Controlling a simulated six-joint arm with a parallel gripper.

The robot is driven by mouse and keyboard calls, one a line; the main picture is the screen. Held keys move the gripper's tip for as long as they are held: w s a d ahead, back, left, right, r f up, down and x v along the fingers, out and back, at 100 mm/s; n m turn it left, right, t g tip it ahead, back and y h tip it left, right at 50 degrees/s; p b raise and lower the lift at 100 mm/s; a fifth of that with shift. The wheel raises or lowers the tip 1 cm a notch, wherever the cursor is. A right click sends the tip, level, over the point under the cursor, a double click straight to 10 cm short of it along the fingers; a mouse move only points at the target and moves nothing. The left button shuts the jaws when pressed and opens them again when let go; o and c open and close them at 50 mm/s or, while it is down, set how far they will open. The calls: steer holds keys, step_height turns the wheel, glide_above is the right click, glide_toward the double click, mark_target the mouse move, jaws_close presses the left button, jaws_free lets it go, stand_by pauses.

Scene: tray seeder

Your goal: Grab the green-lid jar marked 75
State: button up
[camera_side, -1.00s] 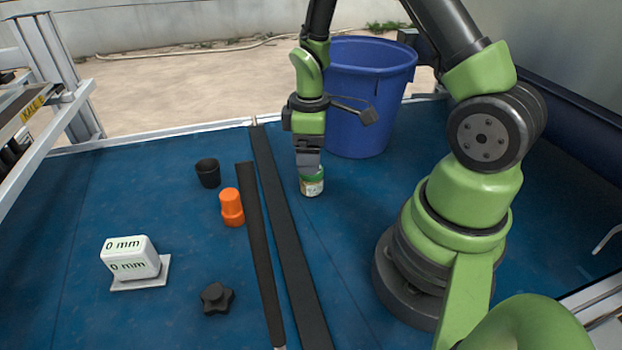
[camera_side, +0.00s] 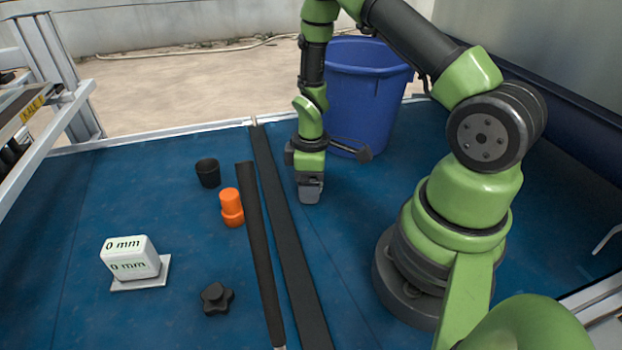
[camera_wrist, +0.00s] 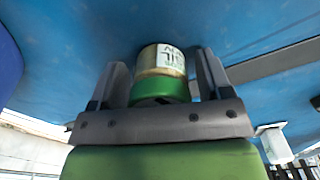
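My gripper (camera_side: 310,192) is low over the blue mat, to the right of the long dark bars. In the wrist view, its two fingers (camera_wrist: 163,62) stand on either side of a jar (camera_wrist: 161,60). Gaps show between the fingers and the jar, so the gripper looks open around it. The jar has a green lid (camera_wrist: 160,89) towards the palm and a white label with dark marks that I cannot read clearly. I see no readable 75. In the side view the jar is hidden behind the gripper.
A blue bin (camera_side: 367,95) stands close behind my gripper. Two long dark bars (camera_side: 290,240) lie to its left. Beyond them are an orange piece (camera_side: 231,208), a black cup (camera_side: 207,173), a black knob (camera_side: 216,299) and a white "0 mm" block (camera_side: 131,257).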

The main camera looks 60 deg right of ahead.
steer(key=c, duration=0.8)
steer(key=shift+r, duration=0.1)
